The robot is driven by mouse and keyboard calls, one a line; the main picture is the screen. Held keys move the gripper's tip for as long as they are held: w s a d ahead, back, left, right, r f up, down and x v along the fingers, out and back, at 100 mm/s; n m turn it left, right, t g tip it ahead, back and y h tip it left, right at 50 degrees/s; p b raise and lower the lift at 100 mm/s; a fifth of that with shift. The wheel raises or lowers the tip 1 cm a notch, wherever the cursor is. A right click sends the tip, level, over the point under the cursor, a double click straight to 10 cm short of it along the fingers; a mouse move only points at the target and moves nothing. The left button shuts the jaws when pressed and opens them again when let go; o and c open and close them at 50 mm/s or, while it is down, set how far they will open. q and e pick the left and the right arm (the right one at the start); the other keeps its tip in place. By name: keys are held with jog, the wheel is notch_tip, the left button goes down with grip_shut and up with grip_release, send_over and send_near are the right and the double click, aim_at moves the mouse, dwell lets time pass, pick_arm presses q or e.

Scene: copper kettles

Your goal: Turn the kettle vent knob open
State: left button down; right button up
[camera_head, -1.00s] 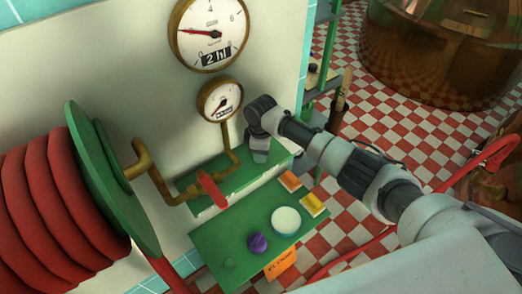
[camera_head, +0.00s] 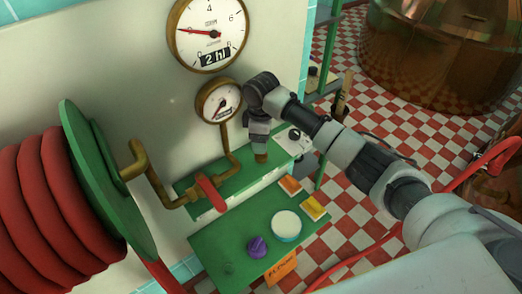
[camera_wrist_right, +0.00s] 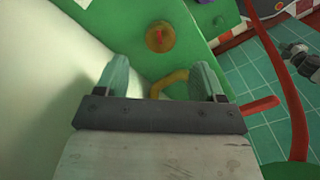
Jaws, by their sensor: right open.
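A round brass knob (camera_wrist_right: 160,38) with a red mark sits on the green panel in the right wrist view, ahead of my fingertips and apart from them. A brass piece (camera_head: 261,157), which looks like the same knob, shows just under my right gripper in the head view. A white box with a black knob (camera_head: 294,134) stands at the right end of the upper green shelf. No label tells which knob is the vent knob. My right gripper (camera_wrist_right: 160,78) is open with nothing between its fingers. My left gripper is not in view.
A red lever (camera_head: 210,192) on a brass pipe is left of my gripper. Two gauges (camera_head: 208,32) hang on the wall above. The lower green shelf (camera_head: 215,245) carries a purple knob (camera_head: 257,247) and a white round button (camera_head: 286,224). A red hose reel (camera_head: 60,200) stands left.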

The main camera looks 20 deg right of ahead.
jog(key=shift+r+b, duration=0.3)
jog(key=shift+r, duration=1.65)
